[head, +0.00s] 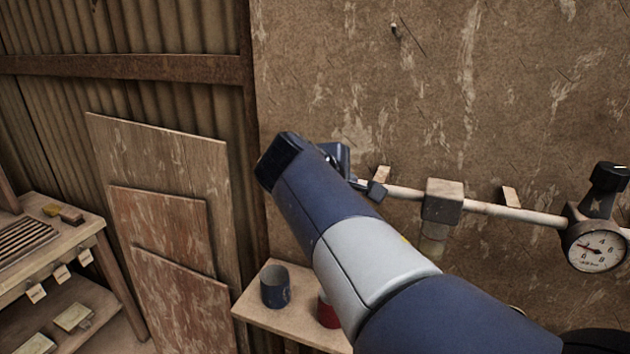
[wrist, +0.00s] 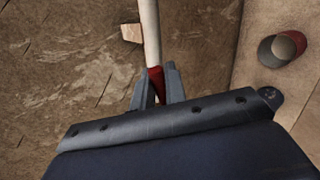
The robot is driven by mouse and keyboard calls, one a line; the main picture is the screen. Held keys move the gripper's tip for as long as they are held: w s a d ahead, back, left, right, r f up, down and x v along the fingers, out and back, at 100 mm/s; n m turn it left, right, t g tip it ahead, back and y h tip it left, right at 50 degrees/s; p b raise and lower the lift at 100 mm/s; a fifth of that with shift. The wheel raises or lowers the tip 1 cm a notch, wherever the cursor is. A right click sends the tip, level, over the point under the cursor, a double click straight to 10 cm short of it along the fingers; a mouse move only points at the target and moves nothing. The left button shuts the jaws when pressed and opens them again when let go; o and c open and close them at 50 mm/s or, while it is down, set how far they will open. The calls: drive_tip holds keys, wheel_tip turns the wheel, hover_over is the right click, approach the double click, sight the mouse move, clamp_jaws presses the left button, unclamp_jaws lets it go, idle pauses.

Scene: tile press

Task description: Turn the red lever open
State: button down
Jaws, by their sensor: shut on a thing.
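The red lever (wrist: 155,74) shows in the wrist view as a small red piece at the near end of a pale pipe (wrist: 150,30). My gripper (wrist: 157,88) has a finger on each side of it and is shut on it. The fingers hide most of the lever, so I cannot tell its angle. In the head view my arm covers the lever. The tip of my gripper shows only in part there, beside the left end of the pipe (head: 400,192) on the wall.
The pipe runs right through a square block (head: 443,201) to a pressure gauge (head: 597,246) below a black knob (head: 609,177). A dark mug (head: 275,287) and a red object (head: 328,313) stand on a small shelf (head: 256,311) below my arm. Boards (head: 170,150) lean at left.

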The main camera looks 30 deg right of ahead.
drive_tip(key=c, duration=1.5)
unclamp_jaws()
drive_tip(key=v, duration=1)
drive_tip(key=shift+s+a+r+b, duration=0.15)
drive_tip(key=shift+a+r+b, duration=0.05)
drive_tip(key=shift+a+b, duration=0.15)
drive_tip(key=shift+c, duration=0.2)
